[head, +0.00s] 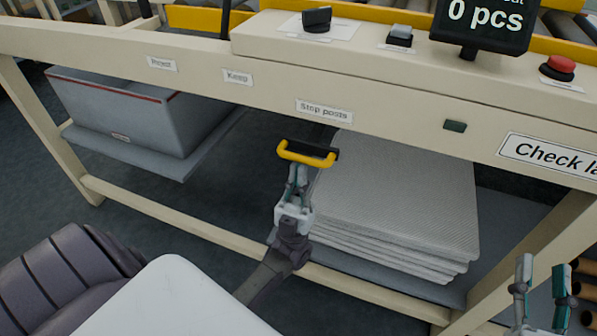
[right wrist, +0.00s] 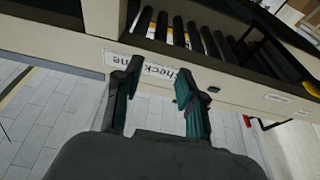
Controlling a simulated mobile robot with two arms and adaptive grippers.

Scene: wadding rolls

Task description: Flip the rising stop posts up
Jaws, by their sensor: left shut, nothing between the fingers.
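A yellow handle (head: 303,155) with a black end hangs just below the front rail, under the "Stop posts" label (head: 324,110). My left gripper (head: 298,172) is shut and empty, with its fingertips right under the handle; I cannot tell whether they touch it. My right gripper (head: 541,270) is open and empty at the lower right, away from the handle. In the right wrist view its spread fingers (right wrist: 158,85) point at the front rail. Dark upright bars (head: 225,18) show at the top edge; I cannot tell whether they are the stop posts.
The bench's cream front rail (head: 400,130) spans the view. A grey bin (head: 140,108) stands on a low shelf at left. A stack of white wadding sheets (head: 400,195) lies below the rail. A black knob (head: 317,18) and a red button (head: 561,66) sit on the panel.

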